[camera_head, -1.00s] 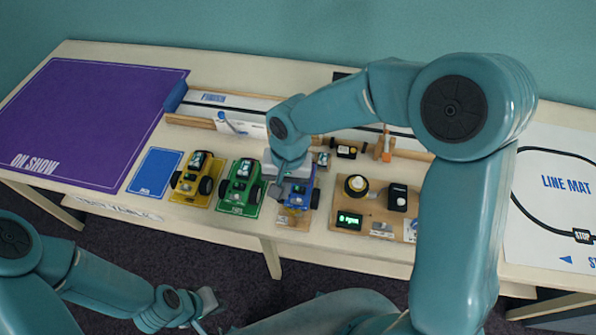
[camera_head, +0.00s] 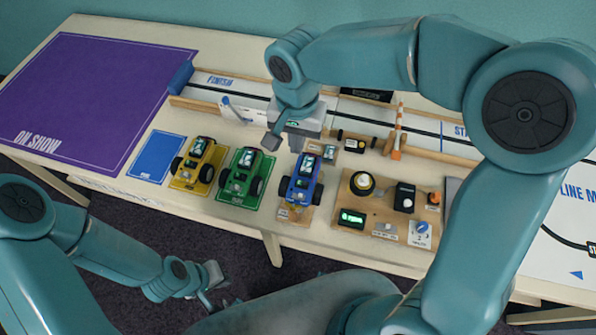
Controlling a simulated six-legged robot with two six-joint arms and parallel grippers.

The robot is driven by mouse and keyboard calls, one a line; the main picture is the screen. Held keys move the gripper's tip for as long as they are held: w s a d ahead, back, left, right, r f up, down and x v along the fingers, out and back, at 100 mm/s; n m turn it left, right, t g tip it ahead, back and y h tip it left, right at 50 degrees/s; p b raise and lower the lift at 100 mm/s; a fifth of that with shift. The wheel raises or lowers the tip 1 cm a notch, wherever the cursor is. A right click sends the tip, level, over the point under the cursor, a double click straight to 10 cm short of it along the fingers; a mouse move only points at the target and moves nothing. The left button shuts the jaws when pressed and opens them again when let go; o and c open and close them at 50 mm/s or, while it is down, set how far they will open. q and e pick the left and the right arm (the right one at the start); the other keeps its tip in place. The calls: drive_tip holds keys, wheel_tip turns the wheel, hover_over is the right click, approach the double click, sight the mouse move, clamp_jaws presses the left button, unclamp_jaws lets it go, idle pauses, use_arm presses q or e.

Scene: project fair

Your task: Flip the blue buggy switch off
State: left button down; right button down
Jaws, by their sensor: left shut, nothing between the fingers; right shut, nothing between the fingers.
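The blue buggy (camera_head: 302,184) stands on a small tan mat to the right of the green buggy (camera_head: 238,182). A small lit panel shows on its top; I cannot make out its switch or which way it is set. My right gripper (camera_head: 276,141) is shut and empty, behind and a little left of the blue buggy, apart from it as far as I can see. My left gripper (camera_head: 219,288) is shut and empty, low in front of the table.
A yellow buggy (camera_head: 196,165) stands left of the green one. A wooden board (camera_head: 382,218) with a dial, a black box and a green display lies to the right. Behind runs a white track (camera_head: 245,87). A purple mat (camera_head: 90,95) lies bare at left.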

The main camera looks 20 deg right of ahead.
sight(297, 182)
wheel_tip(297, 182, down, 14)
drive_tip(key=shift+r+p, duration=0.1)
drive_tip(key=shift+p, duration=0.25)
